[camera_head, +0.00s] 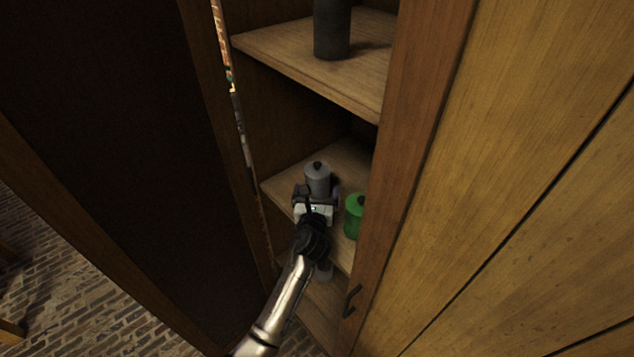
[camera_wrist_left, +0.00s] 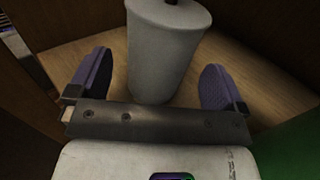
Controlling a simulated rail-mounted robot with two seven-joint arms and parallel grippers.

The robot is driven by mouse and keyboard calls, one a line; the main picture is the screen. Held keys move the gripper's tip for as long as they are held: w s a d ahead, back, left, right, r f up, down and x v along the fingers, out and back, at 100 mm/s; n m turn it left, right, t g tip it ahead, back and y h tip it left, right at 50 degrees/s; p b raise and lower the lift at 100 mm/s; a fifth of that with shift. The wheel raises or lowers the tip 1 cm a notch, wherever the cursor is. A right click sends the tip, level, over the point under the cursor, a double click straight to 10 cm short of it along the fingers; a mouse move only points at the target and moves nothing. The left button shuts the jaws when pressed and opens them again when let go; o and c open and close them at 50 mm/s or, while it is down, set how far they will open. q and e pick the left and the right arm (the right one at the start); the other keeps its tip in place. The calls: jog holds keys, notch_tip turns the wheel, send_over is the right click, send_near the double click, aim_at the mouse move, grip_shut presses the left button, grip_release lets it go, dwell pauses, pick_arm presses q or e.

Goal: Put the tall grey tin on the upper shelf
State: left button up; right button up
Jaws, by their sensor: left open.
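A grey tin (camera_head: 317,174) with a dark knob on its lid stands upright on the middle shelf (camera_head: 285,182). It also shows in the left wrist view (camera_wrist_left: 166,48), where its top is cut off. My left gripper (camera_head: 316,192) is at the tin, open. In the left wrist view its purple-grey fingers (camera_wrist_left: 155,78) are on either side of the tin, with a gap visible on each side. The upper shelf (camera_head: 285,45) holds a dark grey cylinder (camera_head: 332,30), cut off by the frame. My right gripper is not in view.
A green tin (camera_head: 354,216) stands close to the right of my left gripper. The cabinet's side post (camera_head: 405,150) rises to the right of the shelves. The upper shelf's left part is clear.

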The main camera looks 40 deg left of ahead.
pick_arm(q)
jog(key=v, duration=0.7)
jog(key=shift+s+d, duration=0.2)
jog(key=shift+s, duration=0.15)
jog(key=s+d+f+n+g+h, duration=0.25)
jog(key=s+f+n, duration=0.25)
jog(key=s+n, duration=0.3)
jog(key=s+d+f+n+g+h, duration=0.1)
jog(key=s+f+n+g+h, duration=0.2)
jog(key=s+f+n, duration=0.45)
jog(key=s+d+n+g+h, duration=0.2)
jog(key=s+d+n, duration=0.2)
jog(key=s, duration=0.4)
jog(key=s+d+n+g+h, duration=0.3)
jog(key=s+n, duration=0.4)
jog(key=s, duration=0.2)
jog(key=shift+d+f+g, duration=0.3)
jog(key=shift+d+g, duration=0.05)
jog(key=shift+d, duration=0.05)
jog(key=shift+s+n, duration=0.15)
jog(key=shift+n, duration=0.2)
